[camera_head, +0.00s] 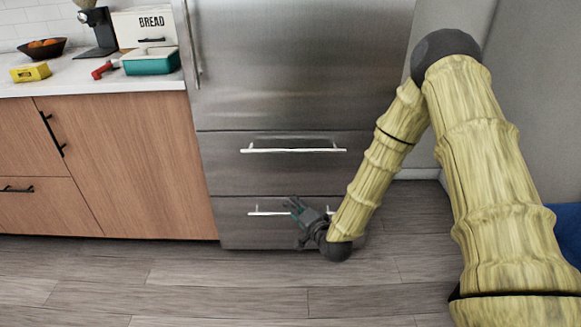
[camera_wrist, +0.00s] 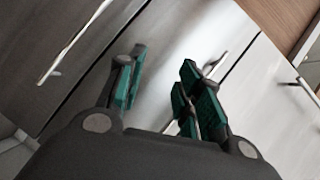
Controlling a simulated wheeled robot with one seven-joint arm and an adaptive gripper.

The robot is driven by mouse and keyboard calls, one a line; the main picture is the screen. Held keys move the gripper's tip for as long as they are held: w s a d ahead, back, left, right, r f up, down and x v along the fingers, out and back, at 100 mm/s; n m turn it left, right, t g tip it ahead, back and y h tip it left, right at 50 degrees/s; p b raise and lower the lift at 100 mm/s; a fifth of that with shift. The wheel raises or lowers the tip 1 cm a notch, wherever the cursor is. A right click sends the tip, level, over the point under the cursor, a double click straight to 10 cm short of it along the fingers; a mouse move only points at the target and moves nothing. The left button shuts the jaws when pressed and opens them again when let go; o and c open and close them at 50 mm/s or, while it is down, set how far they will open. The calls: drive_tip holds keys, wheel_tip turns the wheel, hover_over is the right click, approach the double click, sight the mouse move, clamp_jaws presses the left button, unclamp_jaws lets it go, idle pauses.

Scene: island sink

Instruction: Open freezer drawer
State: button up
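The steel fridge has two stacked drawers at its base. The upper drawer (camera_head: 228,165) has a horizontal bar handle (camera_head: 293,150). The lower drawer (camera_head: 235,232) has a similar bar handle (camera_head: 262,213). Both drawers look closed. My gripper (camera_head: 296,207) is in front of the lower drawer and hides the middle of its handle. In the wrist view my gripper (camera_wrist: 160,88) is open, with teal-padded fingers apart and bare steel between them. One bar handle (camera_wrist: 80,38) lies left of the fingers; part of another shows behind the right finger. Contact cannot be told.
A wooden cabinet (camera_head: 120,160) with black handles stands left of the fridge. Its counter (camera_head: 90,78) holds a bread box (camera_head: 145,28), a teal container (camera_head: 150,62), a yellow item (camera_head: 30,72) and a bowl (camera_head: 40,50). The wood floor (camera_head: 200,285) before the drawers is clear.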

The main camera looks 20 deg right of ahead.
sight(290, 151)
drive_tip(key=w+d+r+m+t+b, duration=0.4)
drive_tip(key=w+d+r+t+b, duration=0.15)
drive_tip(key=w+r, duration=0.25)
drive_tip(key=shift+g, duration=0.25)
drive_tip(key=b+x, duration=0.1)
drive_tip(key=x, duration=0.4)
drive_tip(key=b+x, duration=0.1)
drive_tip(key=x, duration=0.4)
drive_tip(key=shift+w+a+r+b, duration=0.15)
drive_tip(key=shift+w+a+b, duration=0.15)
drive_tip(key=shift+b, duration=0.1)
clamp_jaws()
